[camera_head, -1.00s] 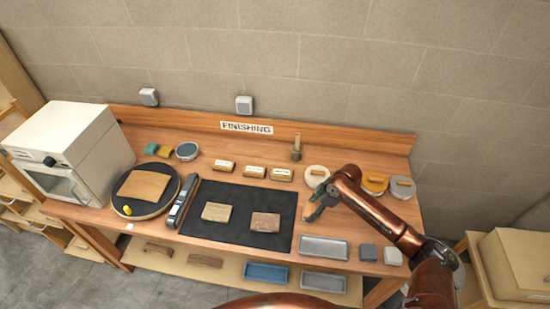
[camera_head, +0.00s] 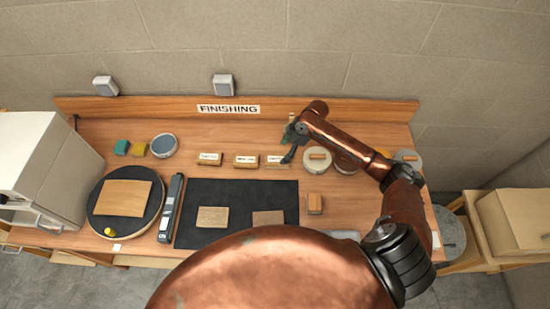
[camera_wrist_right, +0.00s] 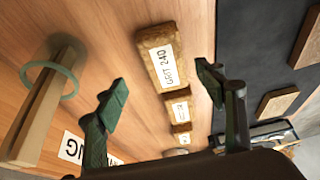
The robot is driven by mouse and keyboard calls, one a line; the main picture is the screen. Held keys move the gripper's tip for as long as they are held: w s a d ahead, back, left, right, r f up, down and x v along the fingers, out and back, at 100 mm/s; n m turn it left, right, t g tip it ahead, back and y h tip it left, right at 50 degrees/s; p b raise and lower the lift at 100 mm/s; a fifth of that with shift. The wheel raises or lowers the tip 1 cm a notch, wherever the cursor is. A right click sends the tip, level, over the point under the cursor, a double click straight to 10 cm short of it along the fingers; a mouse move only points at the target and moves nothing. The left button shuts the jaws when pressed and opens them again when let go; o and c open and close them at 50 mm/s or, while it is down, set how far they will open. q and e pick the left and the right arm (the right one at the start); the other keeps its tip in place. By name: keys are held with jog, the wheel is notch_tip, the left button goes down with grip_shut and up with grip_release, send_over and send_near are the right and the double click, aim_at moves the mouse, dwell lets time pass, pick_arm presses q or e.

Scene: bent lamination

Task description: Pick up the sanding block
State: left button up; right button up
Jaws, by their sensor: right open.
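Three tan blocks with white labels stand in a row at the back of the bench: a left one (camera_head: 210,158), a middle one (camera_head: 246,160) and a right one (camera_head: 274,162). In the right wrist view the nearest block (camera_wrist_right: 158,58) reads GRIT 240. A brown block (camera_head: 315,203) with no readable label sits right of the black mat; I cannot tell whether it is a sanding block. My right gripper (camera_head: 291,147) is open and empty, close to the right labelled block. In the right wrist view its fingers (camera_wrist_right: 162,95) are apart, with no block between them. My left gripper is out of view.
A wooden post (camera_wrist_right: 45,105) with a green ring stands close to the right gripper. Round tins (camera_head: 317,159) stand right of the blocks. The black mat (camera_head: 240,195) holds two flat wood pieces. A turntable (camera_head: 98,222) and a white oven-like box (camera_head: 40,165) are at left.

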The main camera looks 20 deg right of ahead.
aim_at(278, 159)
jog(key=shift+s+a+f+p, duration=0.15)
jog(key=shift+a+f+p, duration=0.25)
jog(key=shift+f, duration=0.3)
jog(key=x, duration=0.4)
jog(key=shift+a+p, duration=0.15)
jog(key=shift+p, duration=0.15)
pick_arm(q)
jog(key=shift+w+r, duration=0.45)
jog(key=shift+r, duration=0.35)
pick_arm(e)
jog(key=shift+c, duration=0.2)
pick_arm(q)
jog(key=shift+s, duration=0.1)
pick_arm(e)
jog(key=c, duration=1.2)
